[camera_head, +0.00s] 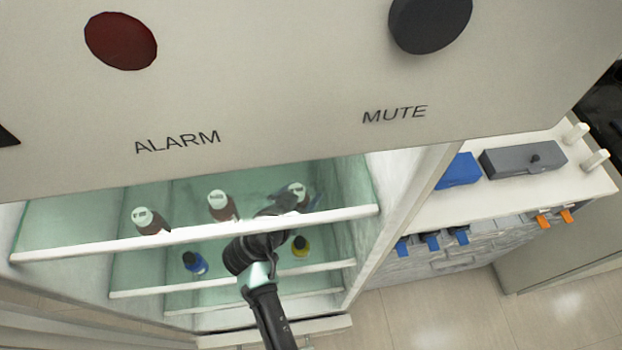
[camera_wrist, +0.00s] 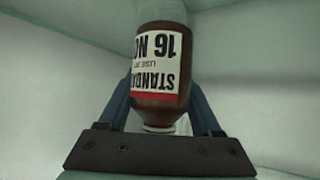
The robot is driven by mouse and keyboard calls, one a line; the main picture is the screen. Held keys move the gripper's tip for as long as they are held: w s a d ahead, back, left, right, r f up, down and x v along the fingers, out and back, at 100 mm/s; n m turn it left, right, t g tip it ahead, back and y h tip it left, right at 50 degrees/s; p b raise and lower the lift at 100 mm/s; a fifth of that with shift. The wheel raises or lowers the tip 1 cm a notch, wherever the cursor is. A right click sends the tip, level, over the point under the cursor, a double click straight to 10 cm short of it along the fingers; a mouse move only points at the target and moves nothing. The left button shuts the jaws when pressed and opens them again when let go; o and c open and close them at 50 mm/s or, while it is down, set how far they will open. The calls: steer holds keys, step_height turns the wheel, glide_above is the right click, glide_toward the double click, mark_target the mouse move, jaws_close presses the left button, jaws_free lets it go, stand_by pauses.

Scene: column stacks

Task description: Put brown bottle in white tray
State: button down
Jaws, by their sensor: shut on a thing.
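A brown bottle (camera_wrist: 160,95) with a white and red label stands between the fingers of my gripper (camera_wrist: 165,110) in the wrist view, and the gripper is shut on it. In the head view my gripper (camera_head: 290,205) reaches into the open cabinet at its right side, at the upper shelf. The white cap of a brown bottle (camera_head: 297,189) shows there, with the rest mostly hidden by my gripper and the shelf edge. Two more brown bottles with white caps, one at the left (camera_head: 149,221) and one in the middle (camera_head: 222,205), stand on the same shelf. No white tray is clearly visible.
The shelf's white front edge (camera_head: 180,236) runs below my gripper. A counter (camera_head: 430,215) at the right holds a blue box (camera_head: 459,171) and a grey box (camera_head: 523,158).

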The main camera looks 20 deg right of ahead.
steer(key=shift+s+a+r, duration=0.2)
steer(key=shift+s+a, duration=0.2)
steer(key=shift+a, duration=0.1)
steer(key=shift+f, duration=0.15)
steer(key=shift+c, duration=0.3)
jaws_free()
steer(key=shift+w+d+f, duration=0.15)
steer(key=shift+d, duration=0.05)
steer(key=shift+a, duration=0.15)
